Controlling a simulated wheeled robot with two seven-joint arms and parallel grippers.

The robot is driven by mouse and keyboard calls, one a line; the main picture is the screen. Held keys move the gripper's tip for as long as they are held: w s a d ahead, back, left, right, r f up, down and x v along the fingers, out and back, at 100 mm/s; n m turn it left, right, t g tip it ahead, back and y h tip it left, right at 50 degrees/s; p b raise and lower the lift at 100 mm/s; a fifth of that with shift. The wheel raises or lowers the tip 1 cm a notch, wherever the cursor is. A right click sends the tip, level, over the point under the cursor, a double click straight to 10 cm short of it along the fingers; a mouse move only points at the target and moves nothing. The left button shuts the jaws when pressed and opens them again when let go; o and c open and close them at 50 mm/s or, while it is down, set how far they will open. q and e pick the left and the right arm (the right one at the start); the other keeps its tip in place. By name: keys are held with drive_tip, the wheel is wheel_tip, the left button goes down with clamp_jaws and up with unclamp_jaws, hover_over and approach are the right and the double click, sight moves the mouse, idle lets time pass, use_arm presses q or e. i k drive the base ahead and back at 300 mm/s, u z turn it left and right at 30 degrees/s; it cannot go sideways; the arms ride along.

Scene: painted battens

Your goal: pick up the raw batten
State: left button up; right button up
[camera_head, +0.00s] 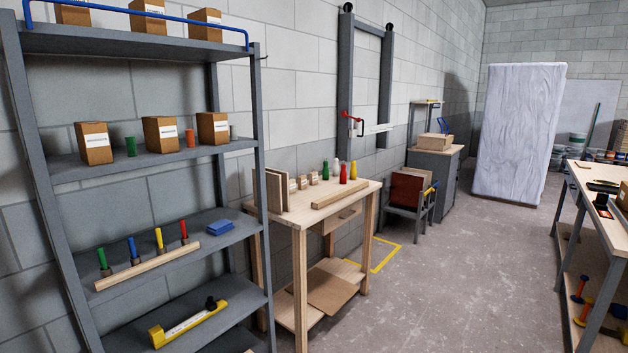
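Two bare, unpainted wooden battens show. One batten (346,194) lies flat on top of the light wooden workbench (306,216), near its right part. A longer batten (150,266) lies along the front of a grey shelf (208,250) at the left, in front of brushes or tools with green, blue, yellow and red handles. I cannot tell from this view which one is the raw batten. Neither of my grippers shows, and nothing is seen held.
The grey shelving unit (262,170) carries brown boxes (160,133) and a yellow tool (188,323). Small bottles (343,173) and upright boards (275,190) stand on the workbench. Another table (590,180) stands at the right. The grey floor (470,270) between is open.

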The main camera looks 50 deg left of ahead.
sight(318, 204)
drive_tip(key=u, duration=0.55)
drive_tip(key=i, duration=1)
drive_tip(key=u, duration=1.35)
drive_tip(key=i, duration=0.75)
